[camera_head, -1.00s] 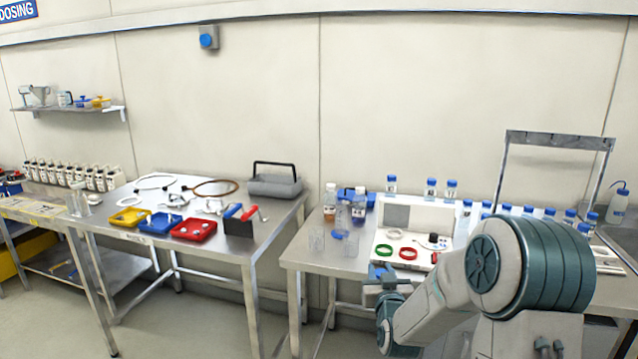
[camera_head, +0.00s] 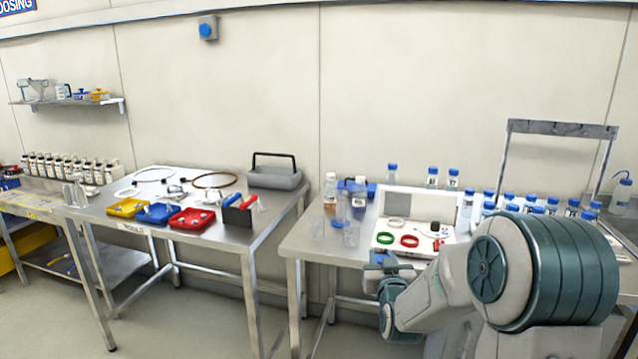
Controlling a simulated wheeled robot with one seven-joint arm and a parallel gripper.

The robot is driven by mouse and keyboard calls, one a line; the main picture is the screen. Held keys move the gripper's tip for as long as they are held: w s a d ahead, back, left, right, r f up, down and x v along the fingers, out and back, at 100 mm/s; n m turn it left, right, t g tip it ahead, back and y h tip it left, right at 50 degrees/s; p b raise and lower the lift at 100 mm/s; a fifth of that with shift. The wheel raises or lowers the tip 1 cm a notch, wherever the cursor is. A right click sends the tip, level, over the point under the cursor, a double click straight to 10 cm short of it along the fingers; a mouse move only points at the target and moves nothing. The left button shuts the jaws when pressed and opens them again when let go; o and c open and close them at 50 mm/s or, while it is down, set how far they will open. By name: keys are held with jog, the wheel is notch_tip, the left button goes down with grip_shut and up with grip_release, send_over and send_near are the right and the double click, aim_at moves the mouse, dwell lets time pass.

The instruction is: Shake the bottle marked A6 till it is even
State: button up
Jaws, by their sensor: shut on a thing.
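My gripper (camera_head: 386,264) is low at the front edge of the right-hand steel table, beside the open white case. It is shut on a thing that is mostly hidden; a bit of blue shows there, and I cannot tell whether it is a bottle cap. Several blue-capped bottles (camera_head: 432,178) stand at the back of this table, and more stand in a row at the right (camera_head: 552,206). Two bottles stand at the left, one with brownish liquid (camera_head: 330,194) and one with dark bluish liquid (camera_head: 360,200). No A6 mark is readable.
The white case (camera_head: 424,204) holds coloured rings. Clear beakers (camera_head: 351,234) stand near the table's front left. A metal frame (camera_head: 560,128) rises behind the right row. Another table (camera_head: 222,243) at left holds trays and a grey toolbox (camera_head: 274,178). Floor shows between the tables.

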notch_tip(320, 180, up, 4)
jog(key=shift+r+p, duration=0.1)
jog(key=shift+p, duration=0.4)
notch_tip(320, 180, down, 5)
jog(key=b, duration=0.5)
jog(key=shift+b, duration=0.4)
notch_tip(320, 180, up, 5)
jog(key=shift+p, duration=0.9)
notch_tip(320, 180, down, 5)
jog(key=b, duration=0.5)
jog(key=shift+b, duration=0.4)
jog(key=shift+r, duration=0.2)
